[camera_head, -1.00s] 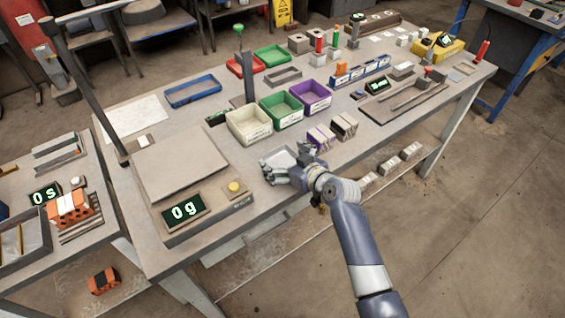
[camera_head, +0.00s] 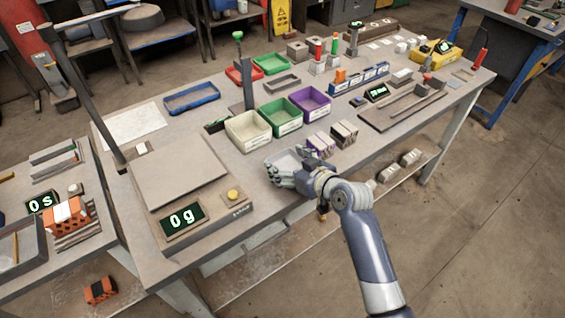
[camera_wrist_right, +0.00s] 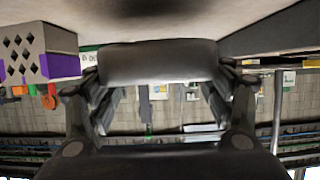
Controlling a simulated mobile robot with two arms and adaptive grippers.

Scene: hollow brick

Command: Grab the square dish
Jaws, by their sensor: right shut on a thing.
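The square dish (camera_head: 284,160) is a shallow, pale grey tray near the front edge of the workbench, just in front of the cream bin. My right gripper (camera_head: 282,178) is at its near side, shut on it, and covers much of its front edge. I cannot tell whether the dish is lifted off the bench. My left gripper is not in view.
A scale (camera_head: 180,172) reading 0 g stands left of the dish. The cream bin (camera_head: 248,131), green bin (camera_head: 280,116) and purple bin (camera_head: 310,103) stand behind it. Small purple-marked bricks (camera_head: 320,144) sit close on the right; one also shows in the wrist view (camera_wrist_right: 38,52).

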